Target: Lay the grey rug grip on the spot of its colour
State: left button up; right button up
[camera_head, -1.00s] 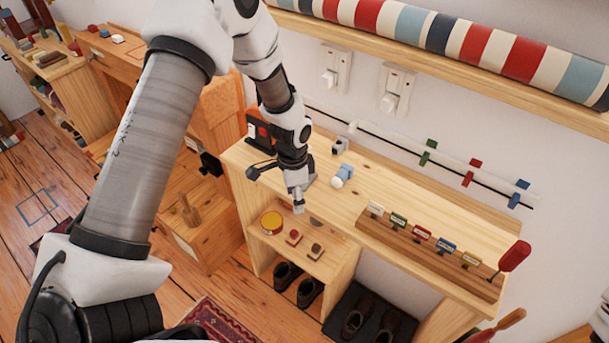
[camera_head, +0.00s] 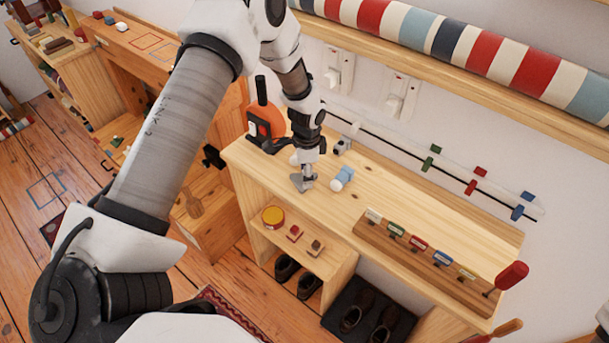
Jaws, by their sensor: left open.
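My left gripper (camera_head: 305,178) is open and points down at the shoe bench top (camera_head: 440,225), near its front left edge. A small grey wedge-like shape shows right at its fingertips. I cannot tell whether this is the grey rug grip or part of the fingers. A thin square outline, greyish blue (camera_head: 46,190), is drawn on the floor at the far left. Another outline, reddish (camera_head: 146,42), is on the desk top at the upper left. I cannot make out a clearly grey spot. My right gripper is out of view.
A blue and white roller-like piece (camera_head: 342,178) lies just right of the gripper. An orange and black tool (camera_head: 265,122) stands behind it at left. A wooden rack with coloured tags (camera_head: 420,243) and a red-handled tool (camera_head: 512,275) occupy the right. Shoes (camera_head: 355,315) sit below.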

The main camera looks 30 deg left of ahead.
pick_arm(q)
jog(key=shift+s+r, duration=0.1)
jog(key=shift+s, duration=0.05)
grip_shut()
